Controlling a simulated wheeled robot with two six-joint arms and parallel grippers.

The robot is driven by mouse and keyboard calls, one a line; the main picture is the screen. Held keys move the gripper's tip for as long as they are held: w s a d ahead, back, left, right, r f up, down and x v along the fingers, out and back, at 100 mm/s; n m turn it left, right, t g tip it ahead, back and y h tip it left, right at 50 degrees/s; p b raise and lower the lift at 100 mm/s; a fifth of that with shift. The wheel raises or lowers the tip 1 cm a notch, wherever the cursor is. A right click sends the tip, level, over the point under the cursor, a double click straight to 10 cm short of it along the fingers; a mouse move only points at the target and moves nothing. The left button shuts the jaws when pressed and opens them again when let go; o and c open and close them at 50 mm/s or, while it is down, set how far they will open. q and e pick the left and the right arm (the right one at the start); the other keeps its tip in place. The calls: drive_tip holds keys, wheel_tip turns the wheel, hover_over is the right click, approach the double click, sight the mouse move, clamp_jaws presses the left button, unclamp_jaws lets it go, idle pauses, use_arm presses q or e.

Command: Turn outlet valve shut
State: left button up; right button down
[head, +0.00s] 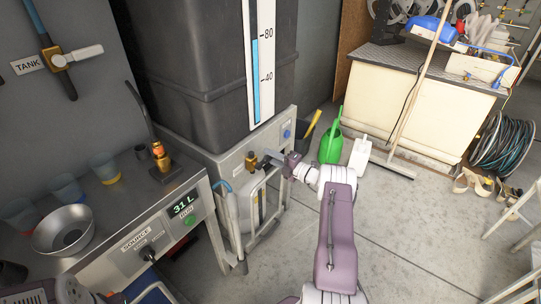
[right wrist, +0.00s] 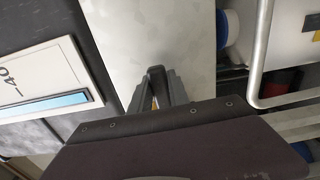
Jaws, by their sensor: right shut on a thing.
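The outlet valve (head: 251,161) is a small brass fitting on the front of the grey stand under the dark tank. My right gripper (head: 272,158) reaches it from the right and is shut on its handle, which is mostly hidden by the fingers. In the right wrist view the dark fingers (right wrist: 156,90) are close together in front of a pale panel, with a small yellowish bit between them. The handle's exact angle cannot be told.
The dark tank (head: 205,75) has a level strip with blue to about 80. A metal bench (head: 125,215) with a "31 L" display stands at left. A silver rail (head: 262,205) is below the valve. A green watering can (head: 330,145) and white bottle (head: 360,153) stand behind my right arm.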

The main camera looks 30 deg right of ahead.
drive_tip(key=shift+f+m, duration=0.15)
drive_tip(key=shift+m, duration=0.15)
drive_tip(key=c, duration=1.2)
unclamp_jaws()
drive_tip(key=shift+c, duration=0.2)
drive_tip(key=shift+s, duration=0.1)
drive_tip(key=p+v, duration=0.2)
drive_tip(key=v, duration=0.7)
drive_tip(key=shift+p, duration=0.35)
